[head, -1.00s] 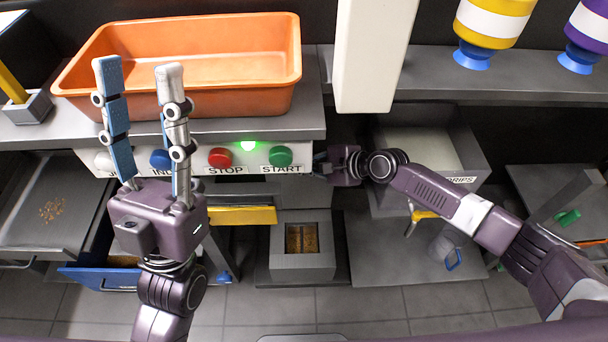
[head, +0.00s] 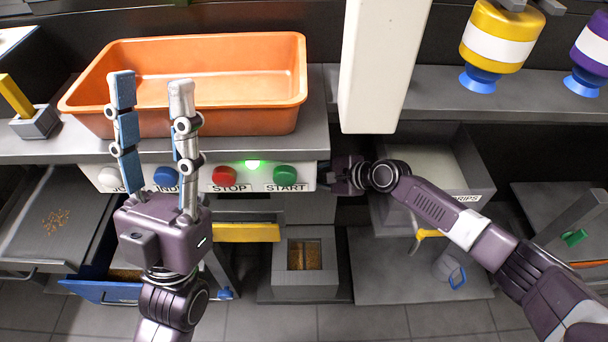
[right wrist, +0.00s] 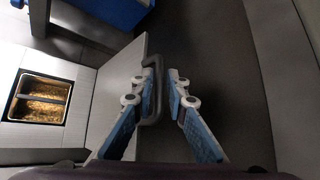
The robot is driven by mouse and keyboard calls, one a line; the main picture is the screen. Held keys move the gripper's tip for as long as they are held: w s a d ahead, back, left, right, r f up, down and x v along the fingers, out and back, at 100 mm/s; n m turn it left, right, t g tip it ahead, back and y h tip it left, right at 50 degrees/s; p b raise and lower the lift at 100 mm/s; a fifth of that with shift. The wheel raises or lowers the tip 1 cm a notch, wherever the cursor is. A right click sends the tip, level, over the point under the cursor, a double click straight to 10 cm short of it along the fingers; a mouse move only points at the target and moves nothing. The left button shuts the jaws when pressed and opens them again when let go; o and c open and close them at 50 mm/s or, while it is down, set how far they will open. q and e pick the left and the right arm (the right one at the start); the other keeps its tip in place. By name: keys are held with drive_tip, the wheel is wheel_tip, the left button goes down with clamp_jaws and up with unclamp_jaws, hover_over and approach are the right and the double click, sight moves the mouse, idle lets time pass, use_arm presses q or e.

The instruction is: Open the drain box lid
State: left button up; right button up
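In the right wrist view, a dark bar handle (right wrist: 157,92) stands along the edge of a pale grey panel (right wrist: 117,85). This may be the drain box lid; no label on it is readable. My right gripper (right wrist: 158,75) is open, with one finger on each side of the handle. A gap shows between the handle and the right finger. In the head view, my right gripper (head: 335,177) is beside the START button, its fingers mostly hidden. My left gripper (head: 151,80) is open, empty and upright in front of the orange tray (head: 195,120).
The control panel (head: 203,178) has several buttons and a lit green lamp. A grey bin labelled for drips (head: 470,190) stands right of my right gripper. A grey box with brown contents (head: 305,285) sits below. A blue drawer (head: 92,290) is pulled out at lower left.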

drive_tip(key=v, duration=0.7)
drive_tip(key=shift+s+d+r, duration=0.15)
drive_tip(key=shift+d, duration=0.05)
idle(0.4)
